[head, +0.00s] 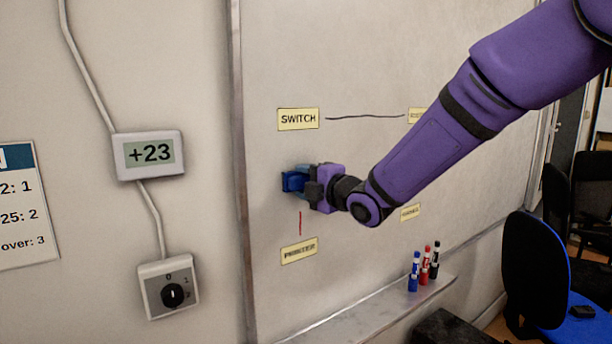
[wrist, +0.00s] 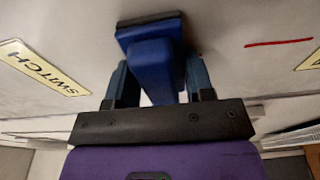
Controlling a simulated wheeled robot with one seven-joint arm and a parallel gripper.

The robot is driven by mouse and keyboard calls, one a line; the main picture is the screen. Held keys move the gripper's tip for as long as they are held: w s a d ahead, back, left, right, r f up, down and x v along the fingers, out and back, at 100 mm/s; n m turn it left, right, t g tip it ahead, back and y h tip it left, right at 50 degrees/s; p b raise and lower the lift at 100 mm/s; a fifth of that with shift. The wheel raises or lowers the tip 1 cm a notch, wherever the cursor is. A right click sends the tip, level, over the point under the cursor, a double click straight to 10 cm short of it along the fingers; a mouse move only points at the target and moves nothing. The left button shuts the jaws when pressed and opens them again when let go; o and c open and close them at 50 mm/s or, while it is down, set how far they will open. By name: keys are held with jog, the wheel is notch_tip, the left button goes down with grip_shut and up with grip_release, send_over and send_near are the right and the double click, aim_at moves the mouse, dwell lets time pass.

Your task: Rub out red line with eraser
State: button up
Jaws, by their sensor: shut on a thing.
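My gripper (head: 308,185) is shut on a blue eraser (head: 291,181), holding it at the whiteboard (head: 365,65) below the SWITCH label (head: 298,118). In the wrist view the eraser (wrist: 153,62) has its dark pad facing the board; I cannot tell if it presses on it. The red line (head: 300,223) is short and vertical, just below the eraser and above a yellow label (head: 299,251). It also shows in the wrist view (wrist: 278,43), right of the eraser. A tiny red mark shows beside the eraser's edge there.
Blue, red and black markers (head: 424,270) stand on the ledge (head: 370,310) below. A display reading +23 (head: 150,154) and a dial (head: 170,292) are on the left wall.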

aim_at(299, 234)
jog(key=shift+w+f, duration=0.1)
jog(key=shift+f, duration=6.8)
jog(key=shift+s+a+v, duration=0.1)
jog(key=shift+v, duration=0.85)
jog(key=shift+s+a+v, duration=0.1)
jog(key=shift+a+v, duration=0.05)
jog(key=shift+v, duration=0.8)
jog(key=shift+s+a+v, duration=0.1)
jog(key=shift+s+v, duration=0.05)
jog(key=shift+v, duration=0.85)
jog(key=shift+s+d, duration=0.1)
jog(key=v, duration=0.2)
jog(key=shift+s, duration=0.4)
jog(key=shift+w+d+x, duration=0.15)
jog(key=shift+x, duration=0.95)
jog(key=shift+w+d+x, duration=0.15)
jog(key=shift+x, duration=0.95)
jog(key=shift+w+d+x, duration=0.1)
jog(key=shift+d+x, duration=0.05)
jog(key=shift+x, duration=0.95)
